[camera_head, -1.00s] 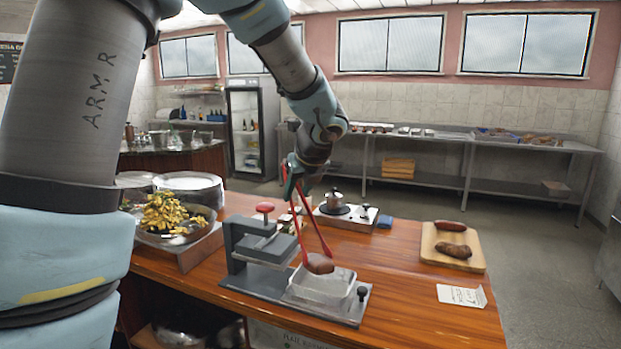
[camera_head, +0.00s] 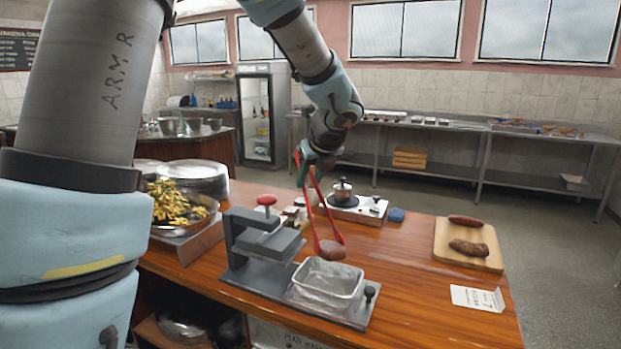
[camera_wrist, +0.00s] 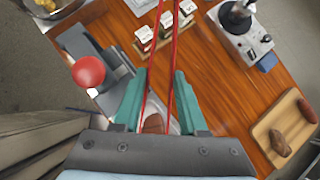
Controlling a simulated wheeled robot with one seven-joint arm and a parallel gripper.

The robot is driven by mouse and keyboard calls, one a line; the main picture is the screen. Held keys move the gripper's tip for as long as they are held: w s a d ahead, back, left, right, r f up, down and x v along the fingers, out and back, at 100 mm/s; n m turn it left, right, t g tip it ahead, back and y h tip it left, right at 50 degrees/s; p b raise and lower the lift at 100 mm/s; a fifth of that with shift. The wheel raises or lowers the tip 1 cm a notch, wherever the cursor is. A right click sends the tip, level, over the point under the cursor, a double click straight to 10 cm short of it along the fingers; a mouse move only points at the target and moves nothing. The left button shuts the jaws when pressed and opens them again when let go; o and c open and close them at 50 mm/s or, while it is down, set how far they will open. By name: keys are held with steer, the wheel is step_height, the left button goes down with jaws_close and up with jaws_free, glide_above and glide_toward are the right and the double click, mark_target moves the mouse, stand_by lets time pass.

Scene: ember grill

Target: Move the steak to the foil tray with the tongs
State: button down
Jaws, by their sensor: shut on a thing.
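My gripper (camera_head: 308,168) is shut on the red tongs (camera_head: 313,205), which hang down and forward from it. In the wrist view my teal fingers (camera_wrist: 158,98) stand either side of the tongs. The brown steak (camera_head: 332,252) is between the tong tips, by the far rim of the foil tray (camera_head: 322,290). I cannot tell whether it is over the tray or just behind it. The tray looks empty and sits on the grey press's base. In the wrist view the steak (camera_wrist: 153,124) is partly hidden by my gripper.
The grey press (camera_head: 255,245) with a red knob stands left of the tray. A wooden board (camera_head: 450,262) with two brown items and a paper card (camera_head: 477,298) lie right. A bowl of yellow food (camera_head: 180,212) is left.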

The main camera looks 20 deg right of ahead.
step_height(320, 180, down, 8)
steer(key=b, duration=0.7)
steer(key=c, duration=0.9)
jaws_free()
steer(key=shift+c, duration=0.2)
steer(key=shift+f, duration=0.1)
step_height(320, 180, up, 10)
steer(key=p, duration=0.9)
